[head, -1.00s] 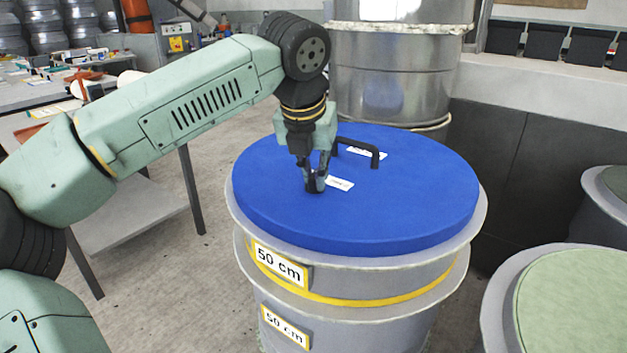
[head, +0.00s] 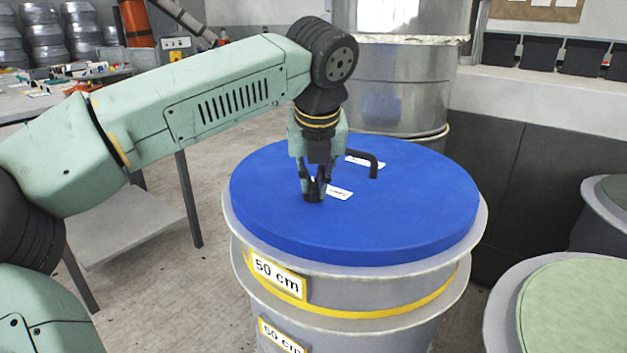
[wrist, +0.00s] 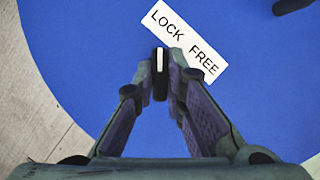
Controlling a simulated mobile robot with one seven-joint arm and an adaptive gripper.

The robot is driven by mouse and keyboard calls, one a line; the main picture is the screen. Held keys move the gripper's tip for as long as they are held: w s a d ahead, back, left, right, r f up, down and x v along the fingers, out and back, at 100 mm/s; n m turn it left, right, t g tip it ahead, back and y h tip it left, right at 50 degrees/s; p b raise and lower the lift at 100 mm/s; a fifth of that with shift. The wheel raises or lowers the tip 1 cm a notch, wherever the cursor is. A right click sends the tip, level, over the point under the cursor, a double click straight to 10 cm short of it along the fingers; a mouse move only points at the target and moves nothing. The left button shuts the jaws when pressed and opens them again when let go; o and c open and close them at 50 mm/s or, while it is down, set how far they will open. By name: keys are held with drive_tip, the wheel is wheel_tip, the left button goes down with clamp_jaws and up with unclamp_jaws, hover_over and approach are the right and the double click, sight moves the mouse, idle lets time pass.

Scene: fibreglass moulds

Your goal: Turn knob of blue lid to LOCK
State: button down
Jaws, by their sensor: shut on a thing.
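The blue lid (head: 420,215) lies flat on a grey drum. A white label reading LOCK and FREE (wrist: 186,42) is on the lid, and it also shows in the head view (head: 340,193). The small dark knob (wrist: 160,82) with a white stripe sits beside the label. In the wrist view its stripe points up the picture, towards the LOCK end. My gripper (wrist: 162,90) points down with its fingers closed on the knob; in the head view my gripper (head: 314,195) hides most of it.
A black bar handle (head: 372,162) stands on the lid just behind and right of my gripper, with a second label (head: 366,162) near it. A metal drum (head: 390,90) stands behind. A drum with a pale green top (head: 575,310) is at the front right.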

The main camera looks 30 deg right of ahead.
drive_tip(key=c, duration=1.6)
unclamp_jaws()
drive_tip(key=shift+c, duration=0.2)
drive_tip(key=v, duration=1.2)
drive_tip(key=shift+w, duration=0.1)
